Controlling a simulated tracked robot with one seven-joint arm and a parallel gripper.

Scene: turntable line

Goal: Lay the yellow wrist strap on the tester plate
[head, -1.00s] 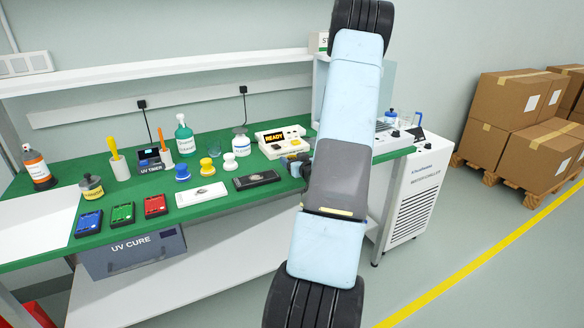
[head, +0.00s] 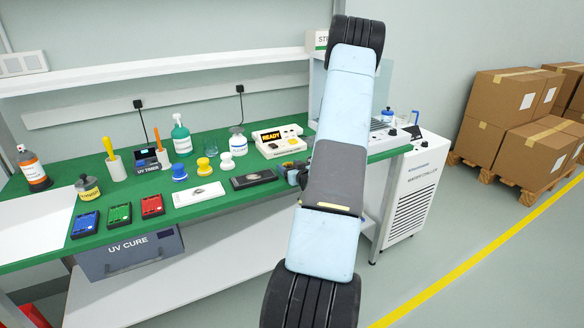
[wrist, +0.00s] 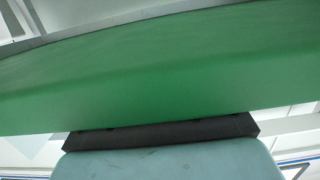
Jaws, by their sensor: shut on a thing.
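The white tester (head: 281,146) stands at the back right of the green bench, its display reading READY. Only a small part of my gripper (head: 293,176) shows, at the left edge of my arm, in front of the tester and low near the bench's front edge. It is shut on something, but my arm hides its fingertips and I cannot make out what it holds. I cannot pick out the yellow wrist strap for certain; a small yellow item (head: 204,167) stands between a blue and a white one. The wrist view shows no fingers or strap.
A dark flat device (head: 253,179) and a white card (head: 198,194) lie left of my gripper. Bottles, a UV timer (head: 147,160) and coloured boxes stand further left. The green bench (wrist: 150,80) fills the wrist view. A water chiller (head: 410,195) stands right.

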